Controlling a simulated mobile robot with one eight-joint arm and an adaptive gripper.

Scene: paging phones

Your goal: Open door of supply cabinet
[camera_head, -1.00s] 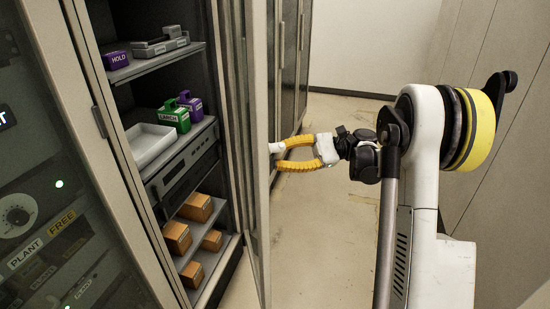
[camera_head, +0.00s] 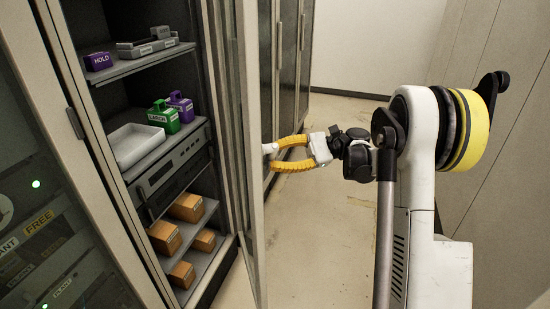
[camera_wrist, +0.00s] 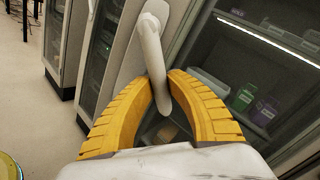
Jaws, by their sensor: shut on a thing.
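The supply cabinet (camera_head: 225,200) stands open at the left of the head view, with its shelves in plain sight. Its door (camera_head: 250,150) is swung out and seen nearly edge-on. My gripper (camera_head: 276,157) is on the outer side of the door, its yellow fingers shut on the white door handle (camera_head: 269,148). In the wrist view the fingers (camera_wrist: 165,82) close on both sides of the handle (camera_wrist: 152,50), which runs down between them. The handle's lower end passes in front of the door glass.
More cabinets (camera_head: 290,60) line the wall behind the door. The floor (camera_head: 325,200) right of the door is clear.

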